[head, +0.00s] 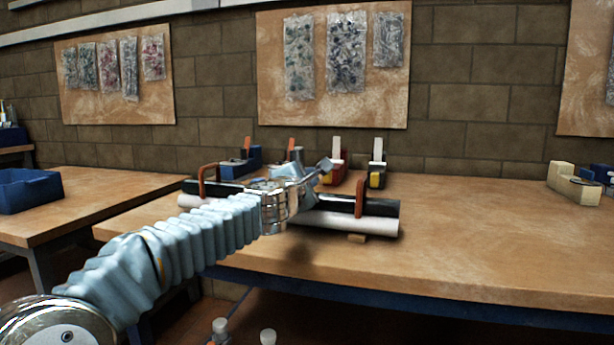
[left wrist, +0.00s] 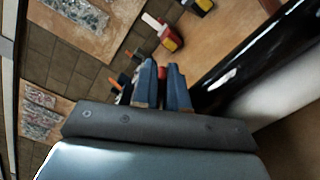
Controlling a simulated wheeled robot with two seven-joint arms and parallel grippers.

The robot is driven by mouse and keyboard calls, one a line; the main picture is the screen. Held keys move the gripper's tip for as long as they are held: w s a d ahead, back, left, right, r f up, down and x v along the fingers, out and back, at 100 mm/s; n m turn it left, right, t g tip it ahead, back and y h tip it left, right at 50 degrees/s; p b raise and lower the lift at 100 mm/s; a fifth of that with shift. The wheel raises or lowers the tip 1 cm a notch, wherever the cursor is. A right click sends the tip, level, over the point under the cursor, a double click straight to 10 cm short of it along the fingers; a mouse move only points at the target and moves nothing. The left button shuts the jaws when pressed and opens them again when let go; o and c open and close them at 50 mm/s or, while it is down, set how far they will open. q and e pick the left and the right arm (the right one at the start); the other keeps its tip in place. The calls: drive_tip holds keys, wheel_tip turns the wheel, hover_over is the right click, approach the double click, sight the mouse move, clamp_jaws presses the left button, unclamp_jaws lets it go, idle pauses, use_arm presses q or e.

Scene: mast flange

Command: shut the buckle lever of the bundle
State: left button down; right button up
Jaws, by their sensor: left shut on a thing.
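The bundle lies along the bench: a black tube (head: 335,202) on a white tube (head: 345,221), with an orange strap (head: 208,180) near the left end and another (head: 361,190) near the right. In the left wrist view the black tube (left wrist: 245,82) and white tube (left wrist: 290,100) run at the right. My left gripper (head: 318,170) is over the bundle's middle, its fingers (left wrist: 163,82) close together. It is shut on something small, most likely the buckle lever. The lever and buckle cannot be made out; my wrist and fingers cover that part. My right gripper is not in view.
Behind the bundle stand several tape dispensers, one red (head: 334,172) and one black and yellow (head: 377,170). A beige dispenser (head: 574,186) is at the far right. A blue bin (head: 28,190) is on the left bench. The bench (head: 480,235) right of the bundle is clear.

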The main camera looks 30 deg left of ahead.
use_arm(q)
drive_tip(key=shift+f, duration=0.15)
idle(0.3)
drive_tip(key=c, duration=1.2)
unclamp_jaws()
drive_tip(key=shift+c, duration=0.2)
